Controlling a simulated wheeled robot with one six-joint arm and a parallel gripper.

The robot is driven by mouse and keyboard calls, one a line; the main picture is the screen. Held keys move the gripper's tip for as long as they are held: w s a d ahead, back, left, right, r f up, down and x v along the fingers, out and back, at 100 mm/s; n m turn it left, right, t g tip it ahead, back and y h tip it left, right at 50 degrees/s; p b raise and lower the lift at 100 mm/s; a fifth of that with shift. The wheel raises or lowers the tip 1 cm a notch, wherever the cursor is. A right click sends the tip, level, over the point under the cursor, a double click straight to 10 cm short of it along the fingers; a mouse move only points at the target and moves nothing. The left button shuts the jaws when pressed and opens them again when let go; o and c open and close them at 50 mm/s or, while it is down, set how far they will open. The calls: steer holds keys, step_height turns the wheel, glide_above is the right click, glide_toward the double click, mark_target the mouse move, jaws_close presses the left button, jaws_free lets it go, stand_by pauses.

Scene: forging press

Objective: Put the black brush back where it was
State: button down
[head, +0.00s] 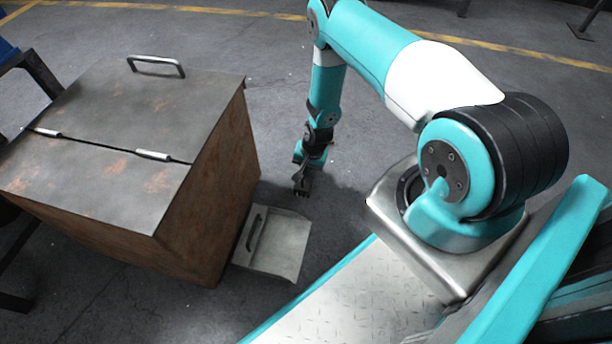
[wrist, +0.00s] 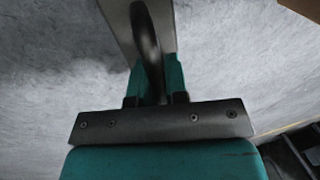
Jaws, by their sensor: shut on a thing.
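My gripper (head: 301,172) hangs low over the dark floor, right of the rusty metal box and just beyond the grey tray. It is shut on the black brush (head: 302,188), whose dark end shows small below the jaws. In the wrist view, the brush's dark curved handle (wrist: 148,45) runs between the two teal fingers of my gripper (wrist: 157,85), in front of a flat grey-brown plate. The fingers cover part of the handle. I cannot tell whether the brush touches the floor.
A rusty box (head: 215,190) with a hinged grey lid (head: 110,110) and handle stands at left. A flat grey tray (head: 283,250) with a dark handle lies low against its right side. My base is at lower right.

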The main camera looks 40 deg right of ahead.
steer(key=shift+f+b, duration=0.5)
steer(key=shift+f, duration=1)
steer(key=shift+f, duration=0.15)
steer(key=c, duration=1.1)
jaws_free()
